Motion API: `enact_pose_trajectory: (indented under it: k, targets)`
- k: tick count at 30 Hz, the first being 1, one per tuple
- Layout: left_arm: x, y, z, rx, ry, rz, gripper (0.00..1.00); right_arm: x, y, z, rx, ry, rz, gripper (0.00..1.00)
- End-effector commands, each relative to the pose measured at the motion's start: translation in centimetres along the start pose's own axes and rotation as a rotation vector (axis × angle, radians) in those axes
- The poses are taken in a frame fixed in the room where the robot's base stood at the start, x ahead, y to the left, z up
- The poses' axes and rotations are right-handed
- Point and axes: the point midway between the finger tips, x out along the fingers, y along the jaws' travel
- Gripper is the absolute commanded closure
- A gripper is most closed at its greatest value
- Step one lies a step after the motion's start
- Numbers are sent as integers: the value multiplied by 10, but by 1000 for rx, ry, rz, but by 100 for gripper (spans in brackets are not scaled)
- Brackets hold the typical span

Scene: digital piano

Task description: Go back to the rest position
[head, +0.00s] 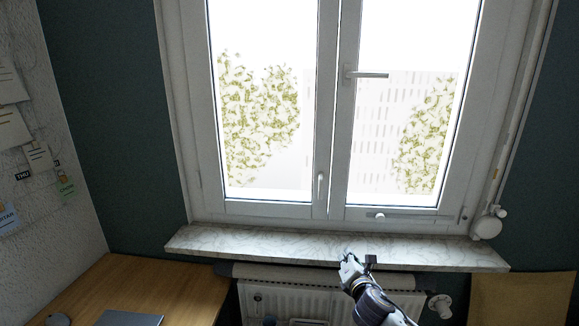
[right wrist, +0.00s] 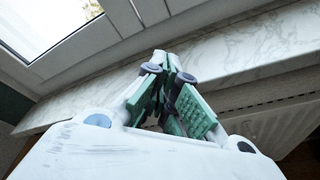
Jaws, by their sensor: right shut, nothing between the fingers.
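My right gripper (head: 346,258) reaches up from the bottom of the head view, in front of the marble window sill (head: 300,246). In the right wrist view the right gripper (right wrist: 172,62) has its green-padded fingers together with nothing between them, pointing toward the sill (right wrist: 240,58). I cannot tell whether the fingertips touch the sill. My left gripper is not in view. No piano shows in either view.
A white window (head: 327,110) with a handle (head: 370,75) stands behind the sill. A radiator (head: 290,298) is below it. A wooden desk (head: 180,290) is at the lower left, with a grey flat object (head: 130,319) on it. A wooden surface (head: 525,298) is at the lower right.

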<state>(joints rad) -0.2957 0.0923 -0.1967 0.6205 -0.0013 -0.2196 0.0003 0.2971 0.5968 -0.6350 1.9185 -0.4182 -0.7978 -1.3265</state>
Motion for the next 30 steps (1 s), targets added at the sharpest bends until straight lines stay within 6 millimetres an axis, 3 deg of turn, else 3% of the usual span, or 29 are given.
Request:
enact_pose_trajectory:
  k: [12,30]
  targets:
    - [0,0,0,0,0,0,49,-50,-34,-46,512,66,-199,100]
    - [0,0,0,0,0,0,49,-138,-92,-97,1188,45,-570,100]
